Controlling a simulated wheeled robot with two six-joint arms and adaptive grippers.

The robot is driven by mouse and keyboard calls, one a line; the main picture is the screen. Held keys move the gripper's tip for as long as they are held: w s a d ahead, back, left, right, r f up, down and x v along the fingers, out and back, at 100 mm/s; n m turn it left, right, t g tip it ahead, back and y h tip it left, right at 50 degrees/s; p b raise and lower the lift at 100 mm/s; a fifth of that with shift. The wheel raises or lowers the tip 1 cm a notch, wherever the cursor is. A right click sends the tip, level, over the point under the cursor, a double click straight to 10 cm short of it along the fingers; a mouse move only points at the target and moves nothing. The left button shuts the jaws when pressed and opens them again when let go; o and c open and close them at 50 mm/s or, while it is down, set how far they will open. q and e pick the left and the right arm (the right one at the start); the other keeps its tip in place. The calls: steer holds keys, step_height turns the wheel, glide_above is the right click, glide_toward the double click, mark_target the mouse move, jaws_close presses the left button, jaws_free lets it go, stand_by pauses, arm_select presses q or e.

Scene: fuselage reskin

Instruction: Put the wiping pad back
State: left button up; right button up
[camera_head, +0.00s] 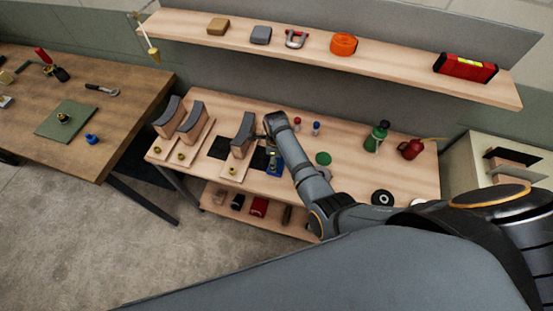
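I cannot tell for sure which thing is the wiping pad. A tan block (218,26) and a grey block (261,35) lie on the upper shelf, and either looks pad-like. One arm of mine comes in from the right and bends down over the bench. Its gripper (272,150) points down just above or at a small blue object (277,169), right of a curved dark-topped block (243,134). The fingers are small and partly hidden by the wrist, so I cannot tell whether they hold anything. My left gripper is not in view.
The bench (345,170) holds several curved blocks on boards, a green bottle (377,137), a red can (410,149) and a black ring (382,198). The shelf (390,59) also carries an orange roll (343,44) and a red level (465,67). A brown table (120,130) stands left.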

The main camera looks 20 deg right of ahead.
steer(key=shift+o, duration=1.1)
steer(key=shift+d, duration=0.15)
steer(key=shift+r, duration=0.1)
step_height(320, 180, up, 10)
steer(key=p, duration=0.9)
steer(key=shift+p, duration=0.3)
arm_select(q)
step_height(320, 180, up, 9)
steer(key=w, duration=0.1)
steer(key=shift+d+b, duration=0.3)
steer(key=shift+b, duration=0.1)
arm_select(e)
steer(key=shift+r, duration=1.1)
